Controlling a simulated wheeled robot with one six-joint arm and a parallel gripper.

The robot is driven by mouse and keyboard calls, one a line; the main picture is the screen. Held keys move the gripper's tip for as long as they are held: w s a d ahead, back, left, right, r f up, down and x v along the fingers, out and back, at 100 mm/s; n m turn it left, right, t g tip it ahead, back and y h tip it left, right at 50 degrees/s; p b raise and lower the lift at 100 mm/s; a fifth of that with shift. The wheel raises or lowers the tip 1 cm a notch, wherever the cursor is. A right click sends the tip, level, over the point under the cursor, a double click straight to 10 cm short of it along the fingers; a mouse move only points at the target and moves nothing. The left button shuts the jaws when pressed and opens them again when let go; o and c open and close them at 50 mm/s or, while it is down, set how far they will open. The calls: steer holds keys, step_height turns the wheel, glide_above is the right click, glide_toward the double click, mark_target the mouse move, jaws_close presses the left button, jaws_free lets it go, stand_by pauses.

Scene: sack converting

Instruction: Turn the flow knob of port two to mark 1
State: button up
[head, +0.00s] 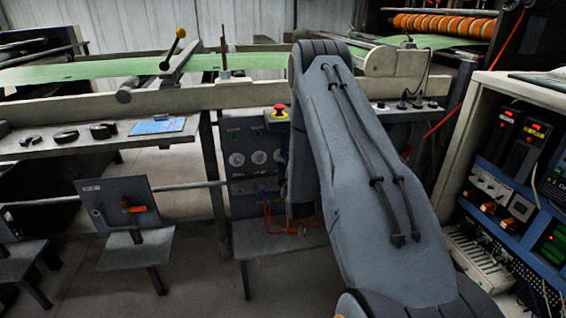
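A dark control panel (250,180) stands in the middle, below the machine's long rail. My arm rises across the middle of the view, bends at the top and drops down beside the panel's right edge. My gripper is hidden behind the arm, so its fingers do not show.
A red emergency stop button (278,113) sits above the panel. A grey plate with an orange handle (133,208) stands at left. A shelf (95,139) holds dark clamps and a blue sheet (158,126). An instrument cabinet (478,130) crowds the right. Floor shows between the stands.

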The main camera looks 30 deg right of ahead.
steer(key=v, duration=0.7)
steer(key=shift+s+p, duration=0.4)
steer(key=shift+a, duration=0.15)
